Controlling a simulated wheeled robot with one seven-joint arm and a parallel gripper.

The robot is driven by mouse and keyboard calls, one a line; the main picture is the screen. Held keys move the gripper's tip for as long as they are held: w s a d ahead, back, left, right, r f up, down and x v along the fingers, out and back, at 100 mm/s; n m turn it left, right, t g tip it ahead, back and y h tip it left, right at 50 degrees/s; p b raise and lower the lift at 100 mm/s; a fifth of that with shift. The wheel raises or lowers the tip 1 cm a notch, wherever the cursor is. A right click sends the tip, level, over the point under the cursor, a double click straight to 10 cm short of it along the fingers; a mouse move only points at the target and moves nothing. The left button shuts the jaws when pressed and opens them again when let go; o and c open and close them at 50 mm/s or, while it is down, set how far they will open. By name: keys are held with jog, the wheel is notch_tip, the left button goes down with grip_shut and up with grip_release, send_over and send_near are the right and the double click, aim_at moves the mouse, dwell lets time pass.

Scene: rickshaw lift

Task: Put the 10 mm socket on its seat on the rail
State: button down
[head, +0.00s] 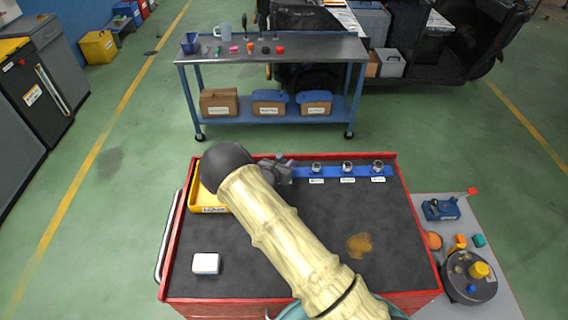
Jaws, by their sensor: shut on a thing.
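The blue rail (332,172) lies along the far edge of the red cart's dark top. Three metal sockets stand on it: one at left (316,167), one in the middle (347,167) and one at right (378,166). Each has a small white label in front, too small to read. My gripper (284,168) is at the rail's left end, left of these sockets. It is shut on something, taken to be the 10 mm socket. My wrist and fingers hide the held piece and the rail's left end, so I cannot tell whether it touches the rail.
A yellow tray (207,209) is left of my wrist, partly hidden. A white box (206,263) sits at the cart's front left. A brown stain (359,245) marks the otherwise clear right side. A workbench (272,48) stands beyond. A grey surface (425,206) with parts is at right.

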jog(key=shift+f+b, duration=0.9)
jog(key=shift+b, duration=0.3)
dwell(1.5)
jog(key=shift+s+f+b, duration=0.2)
jog(key=shift+f+b, duration=0.1)
jog(key=shift+f, duration=0.05)
dwell(0.8)
jog(key=c, duration=1.1)
grip_release()
jog(key=shift+s, duration=0.1)
jog(key=shift+c, duration=0.2)
jog(key=shift+a, duration=0.15)
jog(key=shift+w, duration=0.25)
jog(key=shift+r, duration=0.1)
jog(key=shift+o, duration=0.4)
